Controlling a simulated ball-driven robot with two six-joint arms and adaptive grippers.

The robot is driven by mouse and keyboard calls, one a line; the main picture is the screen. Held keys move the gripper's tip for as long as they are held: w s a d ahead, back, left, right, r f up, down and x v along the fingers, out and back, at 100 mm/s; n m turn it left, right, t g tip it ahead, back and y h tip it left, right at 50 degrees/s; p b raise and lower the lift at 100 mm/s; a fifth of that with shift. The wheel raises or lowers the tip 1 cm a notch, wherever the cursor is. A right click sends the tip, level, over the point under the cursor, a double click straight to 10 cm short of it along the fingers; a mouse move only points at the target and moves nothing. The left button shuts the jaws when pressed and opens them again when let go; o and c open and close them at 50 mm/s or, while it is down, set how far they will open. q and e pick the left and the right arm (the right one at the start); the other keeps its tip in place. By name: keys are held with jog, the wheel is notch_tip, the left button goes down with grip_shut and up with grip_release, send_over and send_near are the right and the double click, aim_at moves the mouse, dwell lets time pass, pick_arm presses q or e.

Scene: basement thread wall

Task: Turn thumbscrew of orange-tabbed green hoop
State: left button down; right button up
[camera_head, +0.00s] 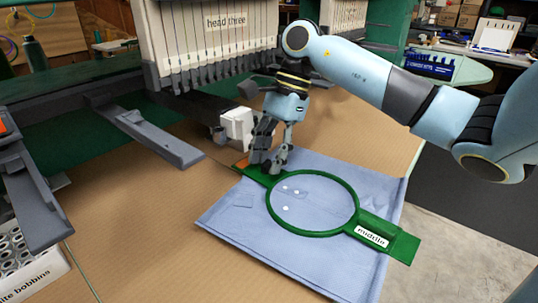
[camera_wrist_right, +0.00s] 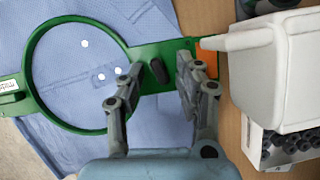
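The green hoop (camera_head: 352,212) lies flat on blue fabric, with a "middle" label (camera_head: 371,236) on its right bracket. Its orange tab (camera_head: 241,163) is at the left end, partly behind my right gripper (camera_head: 268,168). In the wrist view, the hoop's green bracket (camera_wrist_right: 172,48) leads to the orange tab (camera_wrist_right: 206,58). A dark thumbscrew (camera_wrist_right: 158,71) stands on the bracket near the ring. My right gripper (camera_wrist_right: 160,75) is open, its fingers spread to either side of the thumbscrew with visible gaps. My left gripper is not in view.
The blue fabric (camera_head: 246,226) lies on a brown table (camera_head: 130,240). A white container (camera_head: 238,126) stands close behind my right gripper. Grey machine arms (camera_head: 145,135) jut out at the left, below "head three". A bobbin box (camera_head: 30,275) is at front left.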

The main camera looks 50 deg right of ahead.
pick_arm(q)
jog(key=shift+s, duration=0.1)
pick_arm(e)
grip_shut()
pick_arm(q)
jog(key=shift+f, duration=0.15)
